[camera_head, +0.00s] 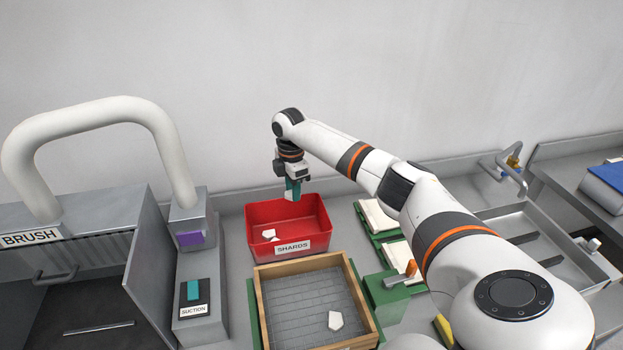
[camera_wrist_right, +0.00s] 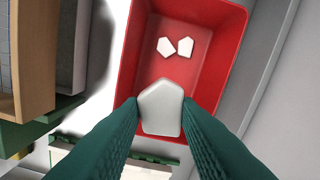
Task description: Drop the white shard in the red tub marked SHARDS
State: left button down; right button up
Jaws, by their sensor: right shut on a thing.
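The red tub (camera_head: 318,236) marked SHARDS stands at the back of the bench in the head view, behind a wooden-framed tray. My right gripper (camera_head: 293,190) hangs over the tub. In the right wrist view its green fingers (camera_wrist_right: 160,125) are shut on a white shard (camera_wrist_right: 161,107), which is above the red tub (camera_wrist_right: 225,60). Two other white shards (camera_wrist_right: 185,47) lie on the tub floor. Another white shard (camera_head: 336,320) lies in the wooden-framed tray (camera_head: 262,300). My left gripper is not in view.
The SUCTION switch box (camera_head: 193,300) and the BRUSH cabinet (camera_head: 30,240) stand left of the tub. White slabs in green trays (camera_head: 378,215) are to its right. A metal sink with a tap (camera_head: 512,172) is further right. The wall is close behind.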

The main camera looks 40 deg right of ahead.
jog(key=d+f+n, duration=0.1)
jog(key=d+n, duration=0.2)
jog(key=d, duration=0.2)
jog(key=shift+s+d+f+b, duration=0.1)
jog(key=shift+s+f+b, duration=0.1)
jog(key=shift+f+b, duration=1.85)
jog(key=shift+s+d+f+b, duration=0.15)
jog(key=shift+f+b, duration=1.1)
jog(key=shift+f, duration=1.5)
jog(key=shift+s+d+f+b, duration=0.1)
jog(key=shift+s+f+b, duration=0.1)
jog(key=shift+f+b, duration=1.85)
jog(key=shift+f+p, duration=0.35)
jog(key=shift+p, duration=0.05)
jog(key=o, duration=1)
notch_tip(320, 180, up, 12)
jog(key=shift+b, duration=0.65)
